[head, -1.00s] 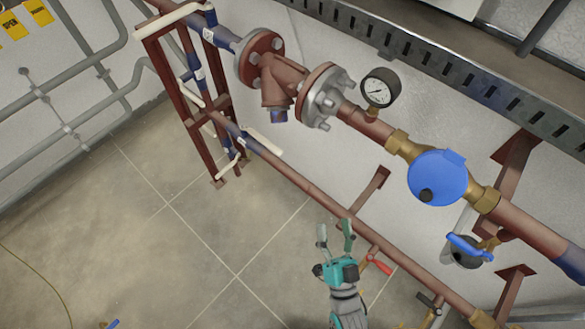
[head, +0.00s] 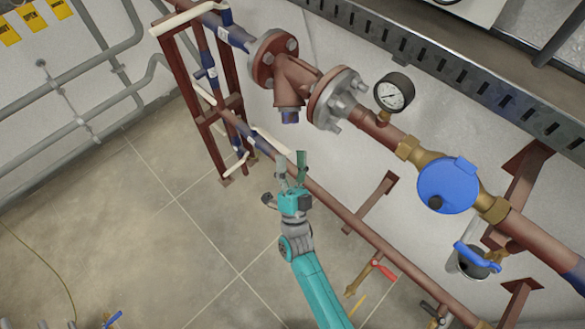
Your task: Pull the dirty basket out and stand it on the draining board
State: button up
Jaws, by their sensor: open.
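A brown Y-shaped strainer body (head: 293,78) sits in the upper pipe between two bolted flanges. No basket is visible, and I cannot tell whether one is inside the body. I see no draining board in this view. My gripper (head: 291,166) is teal with two upright fingers, open and empty. In the picture it is below the strainer branch, apart from it, and overlaps the lower pipe.
A pressure gauge (head: 394,92) and a blue round meter (head: 447,185) sit along the upper pipe. A lower brown pipe (head: 340,212) runs diagonally, with a red-handled valve (head: 383,270) below it. A brown frame (head: 205,105) stands at left. The tiled floor (head: 130,230) is largely clear.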

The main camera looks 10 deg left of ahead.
jog(key=d+x, duration=0.1)
jog(key=x, duration=0.7)
jog(key=shift+a, duration=0.45)
jog(key=shift+w+r, duration=0.1)
jog(key=c, duration=1.1)
jog(key=shift+v, duration=2.5)
jog(key=shift+v, duration=1.35)
